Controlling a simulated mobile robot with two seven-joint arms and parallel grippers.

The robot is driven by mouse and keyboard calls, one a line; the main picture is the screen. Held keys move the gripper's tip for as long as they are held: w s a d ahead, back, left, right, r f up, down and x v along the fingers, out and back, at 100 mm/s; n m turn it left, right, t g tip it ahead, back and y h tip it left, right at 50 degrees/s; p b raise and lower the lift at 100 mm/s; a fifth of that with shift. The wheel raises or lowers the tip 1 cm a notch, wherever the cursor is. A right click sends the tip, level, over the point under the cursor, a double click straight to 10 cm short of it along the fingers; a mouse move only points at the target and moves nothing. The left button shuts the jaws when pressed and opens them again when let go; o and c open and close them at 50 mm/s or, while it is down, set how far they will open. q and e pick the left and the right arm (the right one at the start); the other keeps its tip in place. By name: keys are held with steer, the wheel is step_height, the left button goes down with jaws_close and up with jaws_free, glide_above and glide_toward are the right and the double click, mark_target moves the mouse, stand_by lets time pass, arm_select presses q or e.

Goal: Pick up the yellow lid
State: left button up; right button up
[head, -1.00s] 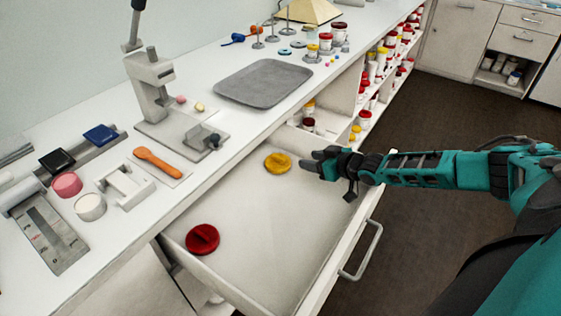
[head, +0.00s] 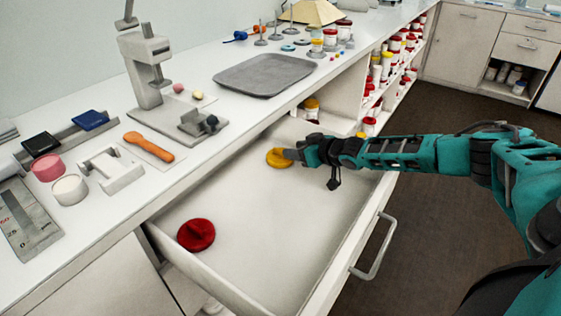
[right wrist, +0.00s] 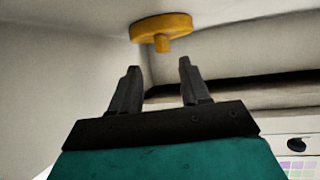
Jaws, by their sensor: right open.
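The yellow lid (head: 277,157) lies in the open white drawer (head: 262,209), near its far end. It is a round disc with a raised grip, which shows in the right wrist view (right wrist: 161,30). My right gripper (head: 296,154) reaches in from the right, close to the lid, with its tips overlapping the lid's right edge in the head view. In the right wrist view the open fingers (right wrist: 157,70) are apart with nothing between them, and the lid is just beyond the tips. Contact is not visible. My left gripper is not in view.
A red lid (head: 196,235) lies in the drawer's near left part. The drawer's front wall and handle (head: 374,247) stand on the right. The counter edge runs along the left, with a grey tray (head: 262,76) and a press (head: 147,65) on it. The drawer's middle is clear.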

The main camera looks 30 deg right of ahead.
mark_target(280, 155)
steer(key=b+x, duration=0.3)
steer(key=shift+a+f, duration=0.25)
steer(key=shift+f, duration=0.05)
steer(key=shift+w+a+f+b, duration=0.1)
steer(key=shift+w+b, duration=0.15)
steer(key=shift+b, duration=0.1)
steer(key=shift+w+b, duration=0.3)
steer(key=shift+w, duration=0.05)
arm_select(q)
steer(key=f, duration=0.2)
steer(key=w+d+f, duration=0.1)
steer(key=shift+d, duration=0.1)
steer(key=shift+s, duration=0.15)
arm_select(e)
steer(key=shift+c, duration=0.3)
steer(key=c, duration=0.3)
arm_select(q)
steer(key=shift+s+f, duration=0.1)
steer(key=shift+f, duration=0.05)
arm_select(e)
jaws_close()
